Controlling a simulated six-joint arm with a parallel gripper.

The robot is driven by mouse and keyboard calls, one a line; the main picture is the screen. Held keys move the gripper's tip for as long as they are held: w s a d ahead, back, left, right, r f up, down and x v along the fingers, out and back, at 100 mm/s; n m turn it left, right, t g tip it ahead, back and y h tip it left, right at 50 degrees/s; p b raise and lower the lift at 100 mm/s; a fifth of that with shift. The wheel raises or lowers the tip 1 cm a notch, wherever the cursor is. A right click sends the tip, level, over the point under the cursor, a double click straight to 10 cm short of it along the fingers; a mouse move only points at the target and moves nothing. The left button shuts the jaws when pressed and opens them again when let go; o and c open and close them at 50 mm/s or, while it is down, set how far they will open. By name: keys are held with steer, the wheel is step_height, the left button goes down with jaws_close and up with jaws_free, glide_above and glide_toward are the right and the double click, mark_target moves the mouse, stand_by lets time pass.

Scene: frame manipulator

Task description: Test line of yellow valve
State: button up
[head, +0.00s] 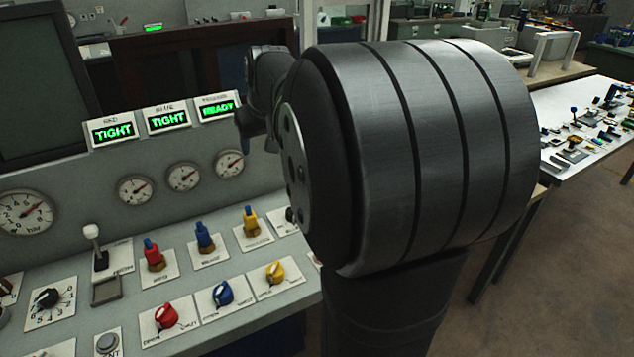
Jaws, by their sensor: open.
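The yellow valve knob (275,271) sits at the right end of the lower row on the sloped panel. Behind it stands a yellow-topped fitting (251,222). The rightmost display (217,107) reads READY in green. The red-line display (114,131) and middle display (167,119) both read TIGHT. The gauge below the rightmost display (229,164) is partly readable only as a dial with a red needle. My arm's large dark links cover the middle of the view and the panel's right end. My gripper's fingers do not show; they are hidden behind my arm or out of frame.
A red knob (166,316) and a blue knob (222,294) sit left of the yellow one. Red (153,254) and blue (205,238) fittings stand behind them. A white-tipped lever (95,246), a black rotary dial (46,299) and a large bar gauge (25,213) are further left.

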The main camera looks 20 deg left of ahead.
steer(key=w+d+f+g, duration=0.1)
steer(key=w+d+f, duration=0.1)
steer(key=d+f, duration=0.65)
steer(key=x, duration=1.7)
steer(key=shift+w+d+f, duration=0.1)
steer(key=shift+w+f, duration=0.05)
steer(key=shift+f, duration=0.25)
steer(key=c, duration=1)
